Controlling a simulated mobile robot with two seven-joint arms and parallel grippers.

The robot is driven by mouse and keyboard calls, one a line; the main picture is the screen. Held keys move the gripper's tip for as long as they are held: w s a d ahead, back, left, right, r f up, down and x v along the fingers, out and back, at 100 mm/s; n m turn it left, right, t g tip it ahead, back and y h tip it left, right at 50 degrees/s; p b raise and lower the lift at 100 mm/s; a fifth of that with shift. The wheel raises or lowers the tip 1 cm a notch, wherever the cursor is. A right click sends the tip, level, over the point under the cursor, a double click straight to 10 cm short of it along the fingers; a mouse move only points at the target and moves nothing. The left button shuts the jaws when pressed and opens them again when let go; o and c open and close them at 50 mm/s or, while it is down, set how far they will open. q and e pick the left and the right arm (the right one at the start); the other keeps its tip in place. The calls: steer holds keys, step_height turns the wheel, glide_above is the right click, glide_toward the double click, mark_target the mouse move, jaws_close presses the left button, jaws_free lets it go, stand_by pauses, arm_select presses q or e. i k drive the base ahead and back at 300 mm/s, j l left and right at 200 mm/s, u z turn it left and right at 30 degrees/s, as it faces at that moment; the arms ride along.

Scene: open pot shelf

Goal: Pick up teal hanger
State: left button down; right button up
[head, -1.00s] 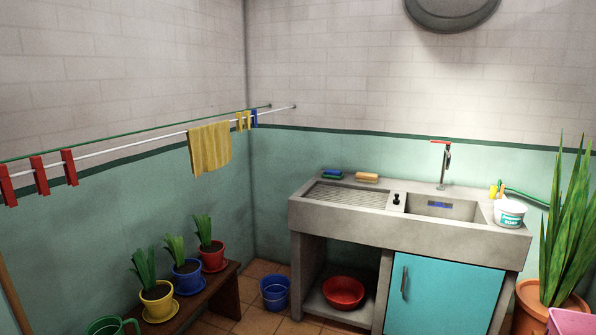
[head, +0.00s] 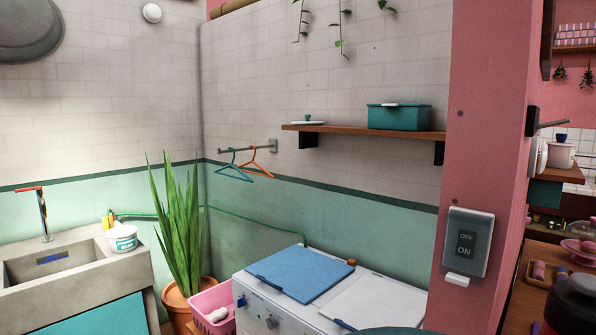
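The teal hanger (head: 233,171) hangs from a short metal rail (head: 246,149) on the wall, left of the wooden shelf in the head view. An orange hanger (head: 256,164) hangs right beside it on the same rail, and the two appear close together or slightly overlapping. Neither of my grippers shows in the head view.
A washing machine (head: 262,312) with a blue lid (head: 299,273) stands below and right of the rail. A tall potted plant (head: 178,225) and a pink basket (head: 212,306) are left of it. A pink pillar (head: 487,140) stands at right. The sink (head: 75,262) is far left.

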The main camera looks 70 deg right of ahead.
mark_target(248, 178)
steer(key=z, duration=1.7)
steer(key=i+j+z, duration=0.2)
steer(key=i+j, duration=0.35)
steer(key=i+j+z, duration=0.2)
steer(key=i+j, duration=0.45)
steer(key=i+j+z, duration=0.25)
steer(key=i+j, duration=0.4)
steer(key=j, duration=0.1)
